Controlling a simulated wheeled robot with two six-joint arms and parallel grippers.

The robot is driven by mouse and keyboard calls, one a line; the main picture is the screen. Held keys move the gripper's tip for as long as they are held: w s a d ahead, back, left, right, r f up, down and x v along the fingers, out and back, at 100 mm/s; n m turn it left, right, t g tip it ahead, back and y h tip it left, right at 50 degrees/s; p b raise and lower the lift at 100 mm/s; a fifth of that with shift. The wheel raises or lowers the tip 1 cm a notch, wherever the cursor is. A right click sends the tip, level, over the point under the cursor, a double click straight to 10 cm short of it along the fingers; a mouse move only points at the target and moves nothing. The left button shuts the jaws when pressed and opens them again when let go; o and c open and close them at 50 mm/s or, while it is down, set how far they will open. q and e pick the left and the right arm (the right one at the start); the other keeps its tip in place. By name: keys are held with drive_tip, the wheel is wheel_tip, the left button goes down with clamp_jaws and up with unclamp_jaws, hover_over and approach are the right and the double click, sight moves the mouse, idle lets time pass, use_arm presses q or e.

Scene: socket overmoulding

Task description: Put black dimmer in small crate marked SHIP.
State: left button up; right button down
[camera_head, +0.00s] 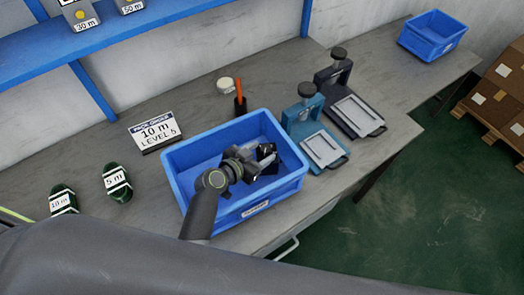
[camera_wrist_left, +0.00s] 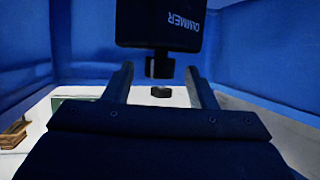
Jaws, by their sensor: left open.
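The black dimmer (camera_wrist_left: 160,24), a dark box with upside-down "DIMMER" lettering and a short stem, shows in the left wrist view. It is inside the large blue crate (camera_head: 188,186); in the head view dark parts there are partly hidden by my gripper. My left gripper (camera_head: 262,162) reaches into this crate, open. In the wrist view its fingers (camera_wrist_left: 158,76) stand apart, with the stem in the gap between them; contact cannot be told. A small blue crate (camera_head: 432,38) stands at the far right; its label is too small to read. My right gripper is not in view.
A teal press (camera_head: 303,113) and a dark press (camera_head: 338,72) stand right of the large crate. A pick order sign (camera_head: 154,132), green coils (camera_head: 117,182) and an orange-handled tool in a black cup (camera_head: 240,104) are nearby. A blue shelf (camera_head: 130,36) overhangs the back left.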

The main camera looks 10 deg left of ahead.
use_arm(q)
drive_tip(key=b+v, duration=0.1)
drive_tip(key=v, duration=0.5)
drive_tip(key=shift+s, duration=0.15)
drive_tip(key=shift+r, duration=0.1)
idle(0.3)
